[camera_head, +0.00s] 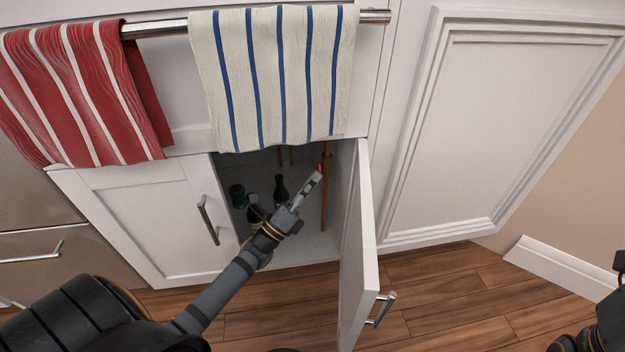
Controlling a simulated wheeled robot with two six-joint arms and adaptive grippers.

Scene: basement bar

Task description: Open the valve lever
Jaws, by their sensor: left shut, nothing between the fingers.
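A small red piece, which looks like the valve lever (319,167), shows at a copper pipe (326,190) inside the open cabinet. My left gripper (316,179) reaches into the cabinet opening with its fingers shut and nothing between them. Its tips are right beside the red piece and partly cover it. I cannot tell whether they touch it, nor how the lever is turned. Of my right arm only dark parts show at the lower right edge; its gripper is not in view.
The right cabinet door (358,250) stands open, close to the right of my left arm. Bottles (281,188) stand inside the cabinet. A blue-striped towel (275,75) and a red-striped towel (85,90) hang from the bar (155,27) above. The left door (150,215) is shut.

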